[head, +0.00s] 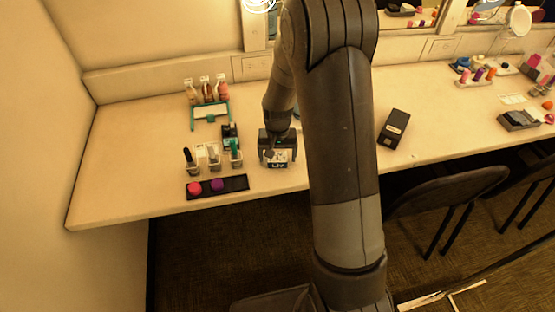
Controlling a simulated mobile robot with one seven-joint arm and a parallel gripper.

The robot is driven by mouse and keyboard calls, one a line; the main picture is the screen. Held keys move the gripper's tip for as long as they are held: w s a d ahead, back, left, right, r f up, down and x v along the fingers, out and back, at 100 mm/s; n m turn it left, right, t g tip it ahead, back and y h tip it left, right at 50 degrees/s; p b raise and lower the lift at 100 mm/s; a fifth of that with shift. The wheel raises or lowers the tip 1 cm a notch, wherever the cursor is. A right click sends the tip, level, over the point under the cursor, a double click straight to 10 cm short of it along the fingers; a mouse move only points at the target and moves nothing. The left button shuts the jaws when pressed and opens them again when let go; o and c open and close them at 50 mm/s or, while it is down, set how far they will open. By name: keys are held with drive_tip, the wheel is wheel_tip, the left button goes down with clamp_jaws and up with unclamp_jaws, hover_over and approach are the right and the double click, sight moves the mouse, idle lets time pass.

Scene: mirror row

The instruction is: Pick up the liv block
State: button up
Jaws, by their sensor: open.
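The liv block (279,164) is a small block with a pale front marked with dark letters like "LIV". It stands on the counter near its front edge, left of my large arm link. My gripper (277,152) is dark and reaches down from above right over the block. It is open, and its dark body covers the block's top and back. I cannot tell whether the fingers touch the block.
A black tray (234,186) with pink and purple round pieces lies front left. Small bottles (212,155) stand behind it, and a teal rack (210,117) with more bottles is further back. A dark box (393,129) lies to the right. Chairs (440,195) stand below the counter.

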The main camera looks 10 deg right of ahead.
drive_tip(key=shift+c, duration=0.3)
drive_tip(key=c, duration=1)
